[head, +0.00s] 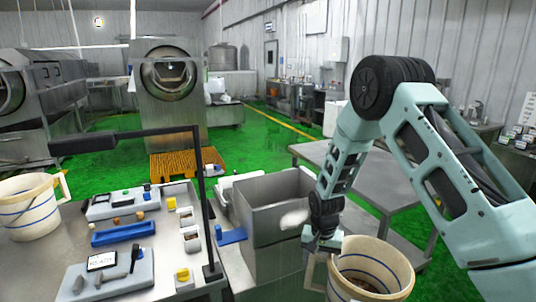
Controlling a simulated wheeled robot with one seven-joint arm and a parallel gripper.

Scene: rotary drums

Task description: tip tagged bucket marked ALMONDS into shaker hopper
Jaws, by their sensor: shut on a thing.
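A cream bucket with blue bands (378,287) is at the bottom right, with brown contents inside. My gripper (321,243) is shut on its handle at the bucket's left side. The bucket looks roughly upright, and its lower part is cut off by the frame. No tag or ALMONDS mark can be read on it. A square open-topped steel bin (265,238), seemingly the shaker hopper, stands just left of my gripper. A second cream bucket with blue bands (32,212) stands at the far left on the steel table.
The steel table (60,258) holds trays, a blue tray (121,234), small yellow blocks and a small display (102,262). A black post with a horizontal arm (201,190) rises between table and bin. Another steel table (345,165) lies behind my arm. Green floor is open beyond.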

